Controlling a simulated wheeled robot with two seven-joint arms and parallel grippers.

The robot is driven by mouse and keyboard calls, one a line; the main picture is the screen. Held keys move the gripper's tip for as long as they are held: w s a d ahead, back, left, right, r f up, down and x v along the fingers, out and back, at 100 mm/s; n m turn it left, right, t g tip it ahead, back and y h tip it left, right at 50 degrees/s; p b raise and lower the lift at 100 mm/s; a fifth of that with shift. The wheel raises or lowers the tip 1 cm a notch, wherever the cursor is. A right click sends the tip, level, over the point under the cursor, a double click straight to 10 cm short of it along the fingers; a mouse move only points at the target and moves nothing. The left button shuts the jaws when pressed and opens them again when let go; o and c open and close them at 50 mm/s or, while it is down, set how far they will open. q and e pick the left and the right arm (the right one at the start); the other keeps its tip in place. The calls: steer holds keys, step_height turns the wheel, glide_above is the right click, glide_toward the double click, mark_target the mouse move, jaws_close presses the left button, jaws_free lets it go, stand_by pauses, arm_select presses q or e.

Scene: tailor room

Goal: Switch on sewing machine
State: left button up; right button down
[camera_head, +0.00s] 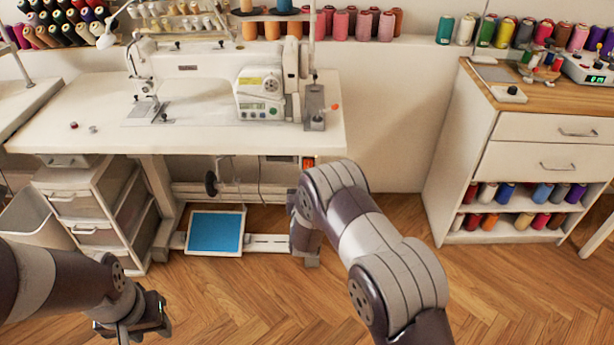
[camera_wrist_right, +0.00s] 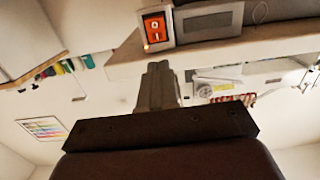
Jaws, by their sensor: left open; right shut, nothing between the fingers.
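The white sewing machine (camera_head: 210,72) stands on a white table (camera_head: 60,115). Its power switch (camera_head: 308,163) is a small red-orange rocker in a box below the table's front edge. In the right wrist view the lit rocker (camera_wrist_right: 155,27) sits beside a grey box, just past my right fingertips. My right gripper (camera_wrist_right: 157,70) is shut and empty, pointing toward the switch; a gap to it seems to show, but contact is hard to judge. In the head view my own arm hides the right gripper. My left gripper (camera_head: 140,318) is open and empty, low at the lower left.
A blue-topped pedal (camera_head: 215,232) lies on the floor under the table. A drawer unit (camera_head: 90,205) and a pale bin (camera_head: 35,222) stand at the left. A wood-topped cabinet (camera_head: 545,150) stands at the right. Wooden floor is clear in front.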

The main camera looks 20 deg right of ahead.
steer(key=v, duration=0.6)
steer(key=shift+s+f+p, duration=0.35)
steer(key=shift+f+p, duration=0.1)
